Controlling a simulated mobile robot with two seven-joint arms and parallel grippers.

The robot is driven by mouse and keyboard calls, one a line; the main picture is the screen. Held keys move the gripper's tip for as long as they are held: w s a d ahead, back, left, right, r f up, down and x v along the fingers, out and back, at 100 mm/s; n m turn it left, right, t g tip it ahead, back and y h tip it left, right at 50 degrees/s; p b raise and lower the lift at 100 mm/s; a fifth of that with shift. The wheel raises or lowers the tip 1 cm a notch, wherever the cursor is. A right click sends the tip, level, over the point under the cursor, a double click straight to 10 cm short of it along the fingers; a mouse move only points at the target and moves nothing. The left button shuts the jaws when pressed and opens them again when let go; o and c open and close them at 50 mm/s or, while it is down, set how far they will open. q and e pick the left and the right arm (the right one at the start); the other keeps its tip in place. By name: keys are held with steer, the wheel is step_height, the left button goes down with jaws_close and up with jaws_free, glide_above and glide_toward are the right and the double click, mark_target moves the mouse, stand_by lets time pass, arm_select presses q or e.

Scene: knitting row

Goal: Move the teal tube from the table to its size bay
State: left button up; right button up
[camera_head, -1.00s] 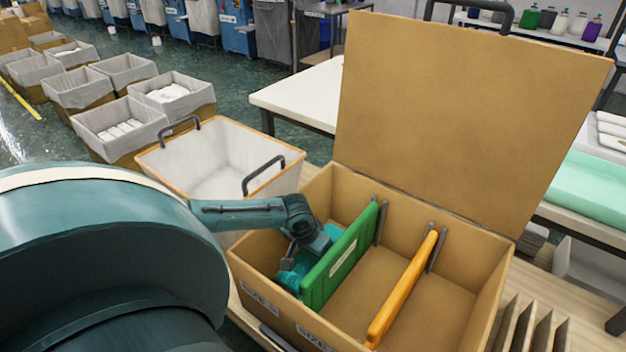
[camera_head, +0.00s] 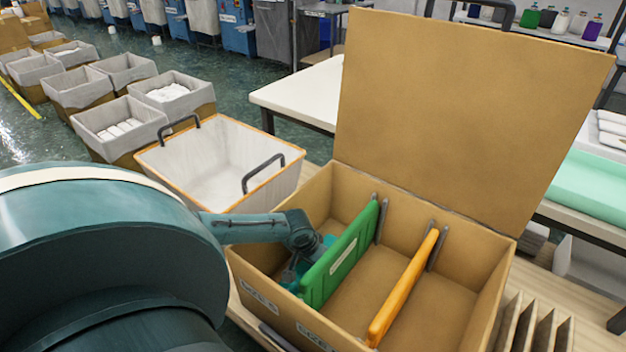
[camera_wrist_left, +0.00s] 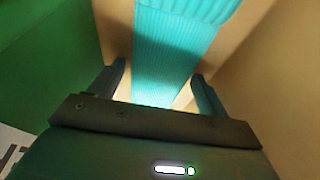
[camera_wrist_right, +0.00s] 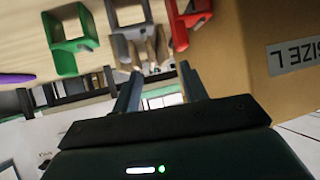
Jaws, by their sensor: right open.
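The teal ribbed tube (camera_wrist_left: 172,45) lies in the leftmost bay of the cardboard box (camera_head: 468,270), beside the green divider (camera_head: 341,254). In the head view my left arm mostly hides it. My left gripper (camera_wrist_left: 160,92) is down in that bay, open, with one finger on each side of the tube and a gap showing beside it. My right gripper (camera_wrist_right: 160,88) is open and empty, outside the box near its wall marked SIZE L (camera_wrist_right: 292,58).
An orange divider (camera_head: 404,288) parts the other bays, which look empty. The box's lid (camera_head: 470,110) stands open behind. A white bin with an orange rim (camera_head: 222,160) stands to the left. Red, grey and green holders (camera_wrist_right: 66,42) lie near my right gripper.

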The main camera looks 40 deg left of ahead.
arm_select(q)
steer(key=shift+o, duration=0.5)
steer(key=shift+r, duration=0.1)
steer(key=shift+r, duration=0.25)
steer(key=p+v, duration=0.2)
steer(key=v, duration=0.9)
steer(key=shift+r, duration=0.3)
arm_select(e)
steer(key=shift+s+d+r+g, duration=0.15)
steer(key=shift+s+d+g, duration=0.05)
steer(key=shift+d+g, duration=0.1)
steer(key=shift+w+d, duration=0.1)
steer(key=shift+w, duration=0.1)
